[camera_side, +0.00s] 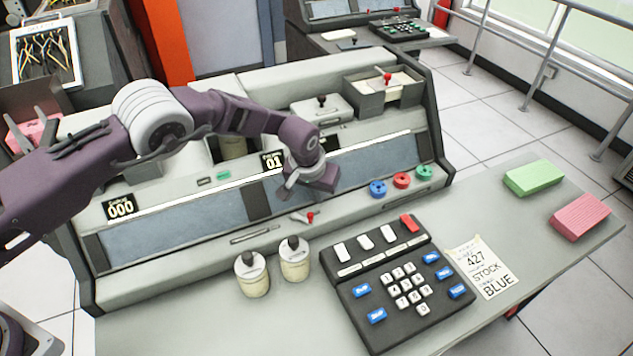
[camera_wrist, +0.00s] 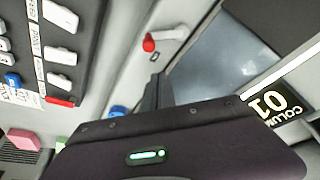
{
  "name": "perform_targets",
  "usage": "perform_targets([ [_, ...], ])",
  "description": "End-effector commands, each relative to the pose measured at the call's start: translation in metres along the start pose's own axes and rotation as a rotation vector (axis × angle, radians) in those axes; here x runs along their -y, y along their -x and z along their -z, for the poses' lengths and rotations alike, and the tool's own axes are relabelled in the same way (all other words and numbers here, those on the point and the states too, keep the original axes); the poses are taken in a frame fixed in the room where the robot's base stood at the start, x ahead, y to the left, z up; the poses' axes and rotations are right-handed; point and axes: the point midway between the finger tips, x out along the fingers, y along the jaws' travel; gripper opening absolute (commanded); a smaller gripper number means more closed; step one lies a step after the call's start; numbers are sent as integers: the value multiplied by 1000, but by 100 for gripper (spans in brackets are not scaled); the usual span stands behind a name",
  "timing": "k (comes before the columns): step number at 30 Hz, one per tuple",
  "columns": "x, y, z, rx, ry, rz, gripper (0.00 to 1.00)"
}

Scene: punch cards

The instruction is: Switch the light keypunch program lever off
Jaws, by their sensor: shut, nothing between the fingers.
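The light grey keypunch (camera_side: 350,143) fills the middle of the side view. Its small red-tipped lever (camera_side: 309,217) sits on the front ledge below the dark window, right of centre. In the wrist view the lever (camera_wrist: 150,43) shows at upper centre, with a red knob at its left end and a pale shaft running right. My gripper (camera_side: 286,191) hangs just above and slightly left of the lever in the side view, apart from it. In the wrist view my gripper's dark fingers (camera_wrist: 157,92) are together and empty, pointing up the picture toward the lever's ledge.
A black keypad (camera_side: 398,285) and two cream jars (camera_side: 253,280) stand on the desk in front. Blue, red and green knobs (camera_side: 401,180) sit right of the lever. A note (camera_side: 485,265), a green card stack (camera_side: 534,177) and a pink card stack (camera_side: 580,217) lie right.

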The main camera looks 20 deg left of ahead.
Motion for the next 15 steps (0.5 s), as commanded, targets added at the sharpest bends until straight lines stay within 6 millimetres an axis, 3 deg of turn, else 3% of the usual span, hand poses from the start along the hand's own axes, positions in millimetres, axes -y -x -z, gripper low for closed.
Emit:
perform_targets([
  [6,-2,12,-25,-1,-2,-3,0],
  [15,-2,14,-31,-2,-1,-3,0],
])
